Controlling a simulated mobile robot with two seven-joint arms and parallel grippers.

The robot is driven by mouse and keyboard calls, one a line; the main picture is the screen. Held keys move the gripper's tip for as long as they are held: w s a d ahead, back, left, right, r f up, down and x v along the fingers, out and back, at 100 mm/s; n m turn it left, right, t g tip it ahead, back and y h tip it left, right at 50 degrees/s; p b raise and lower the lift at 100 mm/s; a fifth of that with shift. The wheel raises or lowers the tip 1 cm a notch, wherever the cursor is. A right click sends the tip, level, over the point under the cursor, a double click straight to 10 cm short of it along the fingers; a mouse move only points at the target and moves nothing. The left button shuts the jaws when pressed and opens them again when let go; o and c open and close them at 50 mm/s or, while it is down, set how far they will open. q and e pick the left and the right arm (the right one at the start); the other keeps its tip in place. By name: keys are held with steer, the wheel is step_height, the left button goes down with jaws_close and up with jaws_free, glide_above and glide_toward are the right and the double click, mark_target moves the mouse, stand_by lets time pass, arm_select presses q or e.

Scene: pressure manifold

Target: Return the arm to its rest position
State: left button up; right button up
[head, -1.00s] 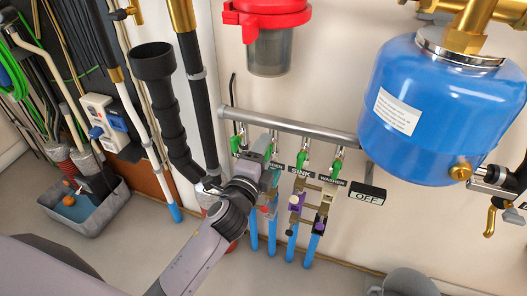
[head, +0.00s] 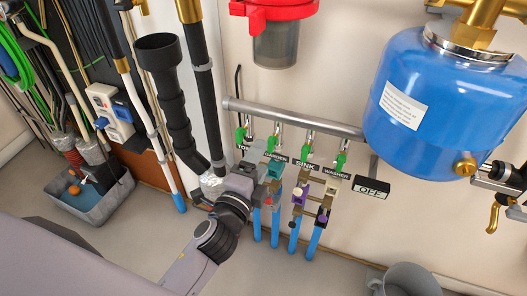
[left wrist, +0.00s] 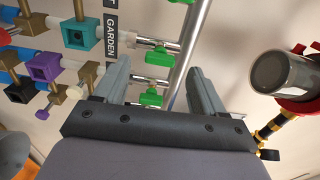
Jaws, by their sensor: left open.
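My left arm (head: 190,268) reaches in from the lower left in the head view. My left gripper (head: 262,172) is in front of the left part of the valve manifold and hides part of it. In the left wrist view the left gripper (left wrist: 160,68) has its two grey fingers wide apart with nothing held between them. Green valve handles (left wrist: 152,98) show beyond the fingers, and I cannot tell the exact distance. My right gripper is not in view.
A grey manifold pipe (head: 295,118) runs along the wall above labelled valves and blue pipes (head: 314,242). A blue tank (head: 430,95) hangs at the right, a red-topped filter (head: 275,42) above. A black pipe (head: 170,95) stands left. A grey bucket (head: 405,280) is on the floor.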

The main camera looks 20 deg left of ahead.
arm_select(q)
steer(key=shift+s, duration=0.55)
